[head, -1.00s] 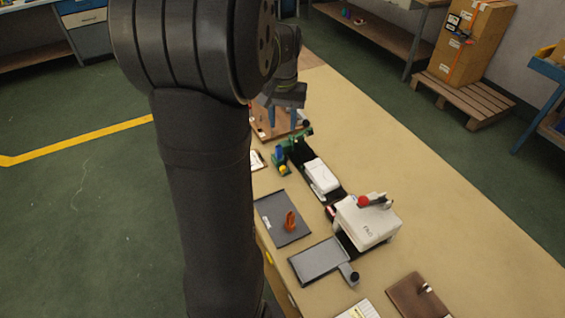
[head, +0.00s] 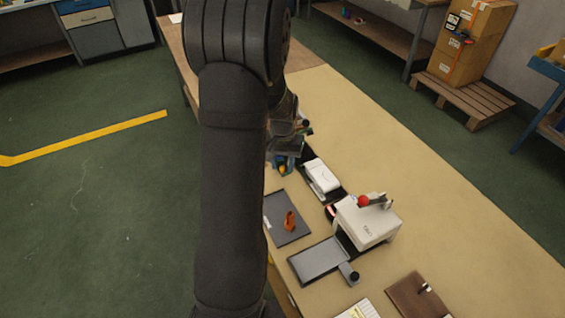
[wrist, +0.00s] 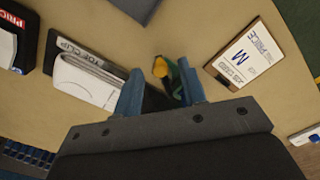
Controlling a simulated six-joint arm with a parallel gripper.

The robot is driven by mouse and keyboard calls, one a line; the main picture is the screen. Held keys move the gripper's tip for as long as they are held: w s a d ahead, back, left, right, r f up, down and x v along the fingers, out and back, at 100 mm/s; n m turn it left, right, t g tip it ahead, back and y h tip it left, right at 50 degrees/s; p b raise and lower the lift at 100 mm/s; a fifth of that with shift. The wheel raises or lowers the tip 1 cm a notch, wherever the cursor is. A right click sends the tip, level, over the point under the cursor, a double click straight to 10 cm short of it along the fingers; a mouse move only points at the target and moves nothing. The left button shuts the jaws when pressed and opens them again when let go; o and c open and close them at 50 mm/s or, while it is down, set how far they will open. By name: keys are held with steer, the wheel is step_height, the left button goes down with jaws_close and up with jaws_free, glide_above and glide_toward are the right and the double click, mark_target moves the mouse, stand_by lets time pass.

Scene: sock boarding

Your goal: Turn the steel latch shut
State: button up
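I cannot clearly pick out the steel latch in either view. My gripper (head: 287,150) is over the green fixture at the far end of the black board, hiding most of it in the head view. In the wrist view, the blue fingers of my gripper (wrist: 160,84) are apart. A yellow knob (wrist: 160,67) and a green piece (wrist: 175,82) of the fixture show between and beyond the fingertips; contact cannot be told. A white folded sock (head: 322,175) lies on the black board; it also shows in the wrist view (wrist: 88,78).
A white machine with a red knob (head: 364,201) stands at the near end of the board. A grey tray (head: 318,260) and a dark mat (head: 284,228) with an orange piece (head: 290,221) lie nearby. A price card (wrist: 245,55) lies right of my fingers.

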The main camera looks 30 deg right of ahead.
jaws_close()
steer(key=shift+n, duration=0.3)
steer(key=n, duration=0.1)
steer(key=d+n, duration=0.1)
steer(key=n, duration=0.1)
steer(key=shift+s+d, duration=0.1)
steer(key=shift+s, duration=0.2)
steer(key=shift+s+d+n, duration=0.1)
steer(key=shift+d+n, duration=0.2)
steer(key=shift+n, duration=0.7)
steer(key=shift+d+n, duration=0.25)
steer(key=shift+n, duration=0.75)
jaws_free()
